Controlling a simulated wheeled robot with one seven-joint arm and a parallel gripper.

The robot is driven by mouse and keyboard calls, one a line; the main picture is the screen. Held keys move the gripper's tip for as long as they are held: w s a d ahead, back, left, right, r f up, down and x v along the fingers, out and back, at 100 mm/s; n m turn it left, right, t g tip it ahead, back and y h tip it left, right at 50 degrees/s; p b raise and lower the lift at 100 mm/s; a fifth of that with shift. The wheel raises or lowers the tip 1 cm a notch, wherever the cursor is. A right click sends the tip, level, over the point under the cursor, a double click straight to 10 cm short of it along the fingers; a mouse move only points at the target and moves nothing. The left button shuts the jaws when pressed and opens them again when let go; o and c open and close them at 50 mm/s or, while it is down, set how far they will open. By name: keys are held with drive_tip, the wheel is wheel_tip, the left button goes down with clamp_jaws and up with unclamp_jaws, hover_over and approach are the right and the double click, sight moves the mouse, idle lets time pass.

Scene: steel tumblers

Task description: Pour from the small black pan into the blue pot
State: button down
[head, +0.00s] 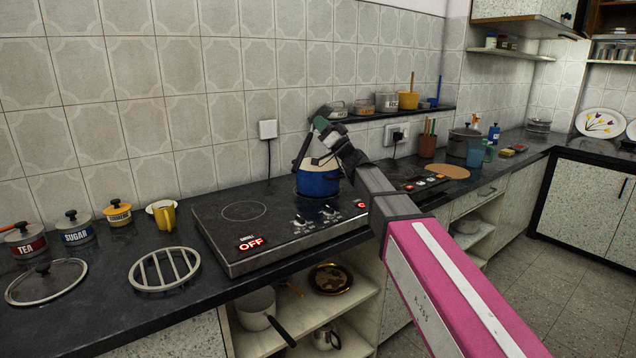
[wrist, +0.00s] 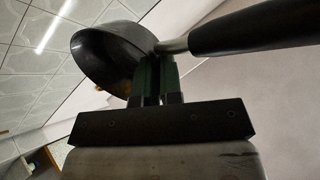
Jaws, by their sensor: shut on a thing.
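The blue pot (head: 318,184) stands on the black cooktop, with a pale band above its blue lower part. My gripper (head: 322,126) is above the pot and hides part of its top. In the wrist view my gripper (wrist: 155,78) is shut on the small black pan (wrist: 105,62) where its bowl meets the handle. The pan's bowl is tilted well over on its side, and its dark handle (wrist: 255,28) runs to the upper right. In the head view the pan (head: 302,150) is a dark slanted shape over the pot's left side. Its contents, and the pot's inside, are hidden.
The cooktop (head: 240,210) has an empty left burner and a lit "OFF" label. A yellow creamer (head: 163,214), canisters, a glass lid (head: 45,282) and a round trivet (head: 164,269) are to the left. A wall shelf (head: 390,114) with bowls is close behind my gripper.

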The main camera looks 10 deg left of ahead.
drive_tip(key=shift+d+f+m+t, duration=0.1)
drive_tip(key=shift+d+m+t, duration=0.05)
drive_tip(key=shift+m+t, duration=0.3)
idle(1.1)
drive_tip(key=shift+a+r+n+g+h, duration=0.25)
drive_tip(key=shift+n+g+h, duration=0.1)
drive_tip(key=shift+n+g, duration=0.3)
drive_tip(key=shift+a+r+n+g+h, duration=0.2)
drive_tip(key=shift+n+g+h, duration=0.15)
drive_tip(key=shift+n+g, duration=0.2)
drive_tip(key=shift+a+f+n+g+h, duration=0.2)
drive_tip(key=shift+f+n+g+h, duration=0.05)
drive_tip(key=shift+f+g+h, duration=0.1)
